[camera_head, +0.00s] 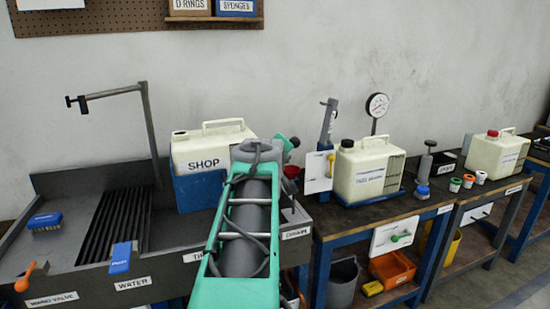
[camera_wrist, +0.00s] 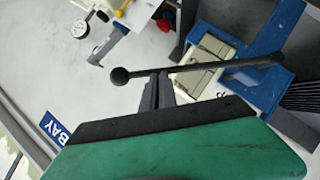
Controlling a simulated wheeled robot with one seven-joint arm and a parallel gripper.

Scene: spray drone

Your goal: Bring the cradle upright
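The blue cradle (camera_head: 201,190) sits on the grey bench and holds the cream SHOP jug (camera_head: 209,156). The jug stands nearly upright in the head view, with its right part behind my arm. In the wrist view, the blue cradle (camera_wrist: 262,88) and cream jug (camera_wrist: 206,62) lie beyond a black lever (camera_wrist: 215,66) with a ball at its left end. My gripper (camera_wrist: 160,78) has its grey fingers close together at this lever and appears shut on it. The fingertips are partly hidden there. In the head view, my green arm hides the gripper's tips.
A bent post (camera_head: 151,130) and a ribbed drain grid (camera_head: 118,225) stand left of the cradle. A blue brush (camera_head: 46,220) lies farther left. On the right, a second bench carries another cream jug (camera_head: 366,168) and a gauge (camera_head: 377,105). The bench-front label beside my arm is partly hidden.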

